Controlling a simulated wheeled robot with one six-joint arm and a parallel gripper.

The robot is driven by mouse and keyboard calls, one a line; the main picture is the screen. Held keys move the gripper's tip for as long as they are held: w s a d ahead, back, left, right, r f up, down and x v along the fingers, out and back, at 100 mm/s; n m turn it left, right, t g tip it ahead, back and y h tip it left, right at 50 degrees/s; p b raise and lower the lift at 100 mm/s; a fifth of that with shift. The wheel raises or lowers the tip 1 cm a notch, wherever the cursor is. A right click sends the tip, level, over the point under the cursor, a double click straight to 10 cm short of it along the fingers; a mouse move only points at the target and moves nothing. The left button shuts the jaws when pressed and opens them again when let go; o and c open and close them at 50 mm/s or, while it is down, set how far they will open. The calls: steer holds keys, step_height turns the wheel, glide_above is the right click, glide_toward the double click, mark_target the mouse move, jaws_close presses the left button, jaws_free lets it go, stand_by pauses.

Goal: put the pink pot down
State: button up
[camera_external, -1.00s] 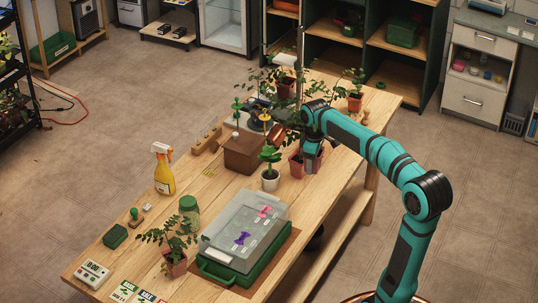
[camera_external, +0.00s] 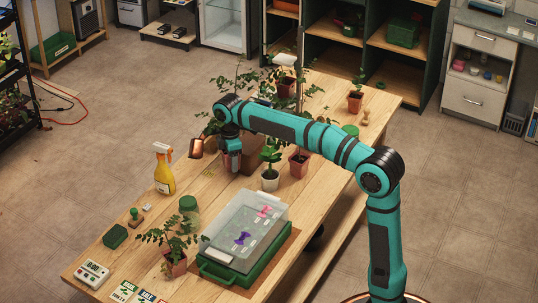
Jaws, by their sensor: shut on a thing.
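My gripper (camera_external: 233,167) points down over the left half of the wooden table (camera_external: 215,199), left of the brown box (camera_external: 251,155). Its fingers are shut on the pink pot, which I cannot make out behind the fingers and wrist. Some leaves (camera_external: 213,127) show beside the wrist. A copper-coloured part (camera_external: 196,148) sits just left of the gripper; I cannot tell what it is. How high the gripper is above the table is unclear.
A white pot with a plant (camera_external: 270,180) and a terracotta pot (camera_external: 299,163) stand right of the box. A yellow spray bottle (camera_external: 164,172) is left of my gripper. A lidded green tray (camera_external: 250,270) and another potted plant (camera_external: 174,263) are nearer. Bare wood lies below the gripper.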

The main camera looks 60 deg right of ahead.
steer(key=w+a+n, duration=0.2)
steer(key=w+a, duration=0.3)
steer(key=a, duration=0.3)
steer(key=w+a+n, duration=0.2)
steer(key=w+a, duration=0.2)
steer(key=a, duration=0.4)
steer(key=n, duration=0.4)
glide_toward(158, 241)
steer(key=shift+f, duration=3.05)
steer(key=o, duration=1.1)
steer(key=shift+f, duration=0.1)
steer(key=shift+c, duration=0.2)
step_height(158, 241, up, 12)
